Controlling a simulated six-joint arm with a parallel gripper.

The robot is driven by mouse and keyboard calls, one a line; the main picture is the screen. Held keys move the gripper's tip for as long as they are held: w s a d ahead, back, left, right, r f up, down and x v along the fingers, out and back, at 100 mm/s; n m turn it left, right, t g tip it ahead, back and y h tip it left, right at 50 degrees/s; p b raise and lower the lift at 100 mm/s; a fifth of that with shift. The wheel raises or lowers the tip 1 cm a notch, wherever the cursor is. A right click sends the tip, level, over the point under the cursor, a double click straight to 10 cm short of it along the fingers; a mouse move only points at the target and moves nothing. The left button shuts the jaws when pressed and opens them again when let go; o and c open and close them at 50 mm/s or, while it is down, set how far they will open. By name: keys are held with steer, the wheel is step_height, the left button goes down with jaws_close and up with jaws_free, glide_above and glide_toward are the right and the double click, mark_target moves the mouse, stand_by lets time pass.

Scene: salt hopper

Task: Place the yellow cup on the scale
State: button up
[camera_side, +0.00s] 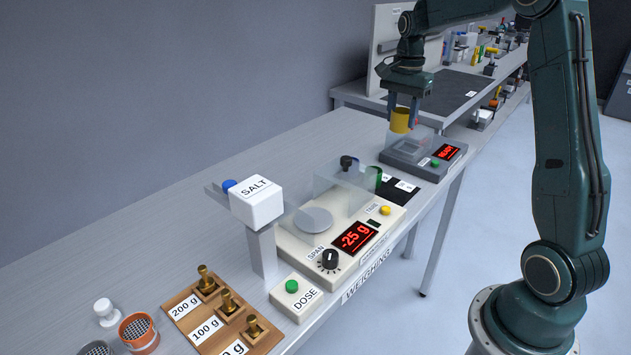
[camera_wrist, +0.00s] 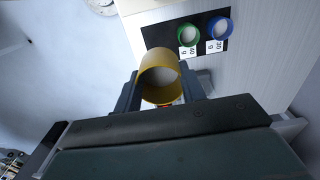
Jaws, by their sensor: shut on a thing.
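The yellow cup (camera_side: 401,121) is between the fingers of my gripper (camera_side: 403,108), which is shut on it. The cup looks upright, over or just behind the grey READY unit (camera_side: 398,162); I cannot tell its exact height. The scale (camera_side: 293,247) stands nearer the camera, with a round pan (camera_side: 313,221), a clear shield (camera_side: 345,180) and a red display reading -25 g (camera_side: 357,236). No cup is on its pan.
The SALT hopper (camera_side: 257,203) rises beside the pan. A DOSE box (camera_side: 297,297) and brass weights in a wooden tray (camera_side: 190,296) lie in front.

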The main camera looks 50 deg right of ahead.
steer(key=w+a+r, duration=0.2)
steer(key=w+a, duration=0.1)
steer(key=a, duration=0.9)
steer(key=w+a+r, duration=0.2)
steer(key=w+a, duration=0.1)
steer(key=a, duration=1)
steer(key=shift+w+r, duration=0.2)
steer(key=shift+d+f, duration=0.1)
step_height(320, 180, down, 16)
steer(key=shift+r, duration=0.2)
steer(key=shift+f, duration=0.1)
steer(key=shift+f, duration=2)
steer(key=shift+f, duration=0.15)
steer(key=o, duration=1)
steer(key=shift+c, duration=0.2)
